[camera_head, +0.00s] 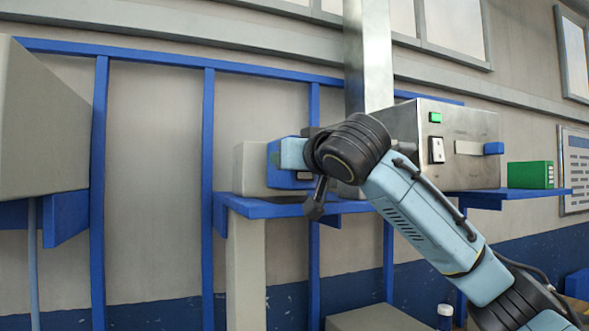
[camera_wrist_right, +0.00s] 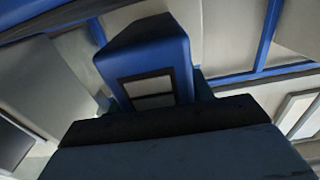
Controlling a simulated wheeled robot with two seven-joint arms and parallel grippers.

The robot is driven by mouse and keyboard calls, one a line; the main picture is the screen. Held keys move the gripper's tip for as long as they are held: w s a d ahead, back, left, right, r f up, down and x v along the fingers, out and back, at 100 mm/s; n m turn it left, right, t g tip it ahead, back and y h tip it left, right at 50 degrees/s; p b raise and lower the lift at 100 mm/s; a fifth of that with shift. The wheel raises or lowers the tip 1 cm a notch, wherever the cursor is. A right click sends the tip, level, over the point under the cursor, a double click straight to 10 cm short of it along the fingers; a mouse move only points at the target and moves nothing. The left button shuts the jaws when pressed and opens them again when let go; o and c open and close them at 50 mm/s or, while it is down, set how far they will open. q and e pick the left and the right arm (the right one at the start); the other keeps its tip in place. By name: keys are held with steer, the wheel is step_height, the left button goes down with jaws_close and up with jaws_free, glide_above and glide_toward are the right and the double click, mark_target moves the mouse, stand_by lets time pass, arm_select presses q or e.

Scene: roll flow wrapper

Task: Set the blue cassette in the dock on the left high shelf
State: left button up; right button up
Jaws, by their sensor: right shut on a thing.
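The blue cassette (camera_head: 273,160) is at the shelf left of the metal machine, largely covered by my right gripper (camera_head: 290,155). In the right wrist view the blue cassette (camera_wrist_right: 150,52) stands out beyond the dark gripper body, with a pale framed panel on its near face. My right gripper is shut on it. A pale grey block (camera_head: 250,170), which looks like the dock, stands on the blue high shelf (camera_head: 262,209). The cassette overlaps its right part in the picture; I cannot tell whether it is seated or held just in front. My left gripper is not in view.
A metal machine (camera_head: 470,128) with a green button stands right of the shelf, behind my right arm. A green box (camera_head: 530,175) sits on another blue shelf (camera_head: 520,194) at right. Blue uprights (camera_head: 209,120) line the wall. A large grey body (camera_head: 40,130) is at far left.

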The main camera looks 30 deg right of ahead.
steer(key=shift+f, duration=0.65)
steer(key=shift+d+f, duration=0.1)
steer(key=shift+f, duration=0.05)
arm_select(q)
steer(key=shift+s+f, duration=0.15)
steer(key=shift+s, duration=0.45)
arm_select(e)
steer(key=o, duration=1.2)
steer(key=shift+f, duration=0.15)
steer(key=shift+r, duration=0.2)
arm_select(q)
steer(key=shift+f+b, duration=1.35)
steer(key=shift+b, duration=0.1)
arm_select(e)
steer(key=s, duration=1.2)
steer(key=shift+a, duration=0.45)
